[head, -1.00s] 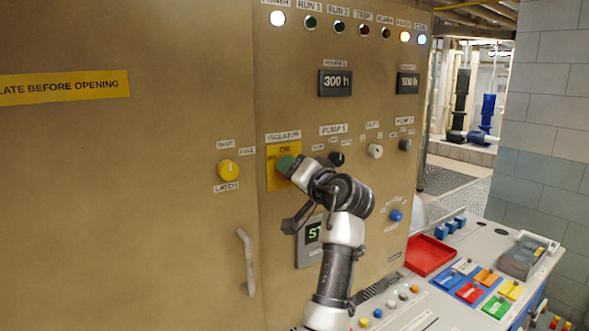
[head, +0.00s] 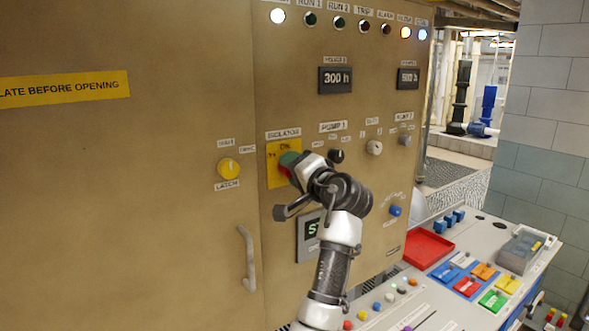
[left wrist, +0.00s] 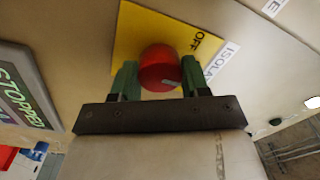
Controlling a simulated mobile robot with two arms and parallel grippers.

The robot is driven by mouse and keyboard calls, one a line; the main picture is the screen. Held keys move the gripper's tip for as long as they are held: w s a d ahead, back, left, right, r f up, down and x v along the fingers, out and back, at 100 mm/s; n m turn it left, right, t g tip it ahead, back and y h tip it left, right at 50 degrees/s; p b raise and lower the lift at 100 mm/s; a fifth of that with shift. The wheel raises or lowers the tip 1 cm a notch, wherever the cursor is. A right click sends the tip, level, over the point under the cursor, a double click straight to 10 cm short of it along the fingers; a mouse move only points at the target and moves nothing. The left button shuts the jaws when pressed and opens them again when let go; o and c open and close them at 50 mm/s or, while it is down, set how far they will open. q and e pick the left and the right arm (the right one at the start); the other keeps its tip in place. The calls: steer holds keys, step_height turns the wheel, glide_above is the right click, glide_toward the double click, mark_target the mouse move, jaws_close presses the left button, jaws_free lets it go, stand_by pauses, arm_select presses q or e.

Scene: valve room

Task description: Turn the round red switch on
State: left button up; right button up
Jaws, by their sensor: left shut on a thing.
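The round red switch (head: 284,171) sits on a yellow plate (head: 272,181) lettered ON at the top, below an ISOLATOR label. My left gripper (head: 289,164) is at the switch, and its green finger hides much of it. In the left wrist view the red switch (left wrist: 158,66) stands between the two green fingers (left wrist: 157,75), with one on each side of it. A pale mark shows on the switch's lower edge. OFF is printed on the plate beside it. The left gripper is shut on the switch. My right gripper is not in view.
A black knob (head: 336,156) is just right of the gripper. A lit display (head: 309,236) is below. A desk with a red tray (head: 429,249) and coloured switches stands at the right.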

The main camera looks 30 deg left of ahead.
arm_select(q)
steer(key=shift+r, duration=0.25)
steer(key=o, duration=0.8)
steer(key=shift+o, duration=0.6)
steer(key=shift+a+f, duration=0.15)
steer(key=shift+f, duration=0.05)
steer(key=b+v, duration=0.5)
steer(key=v, duration=0.5)
steer(key=shift+d+b, duration=0.3)
steer(key=shift+d, duration=0.1)
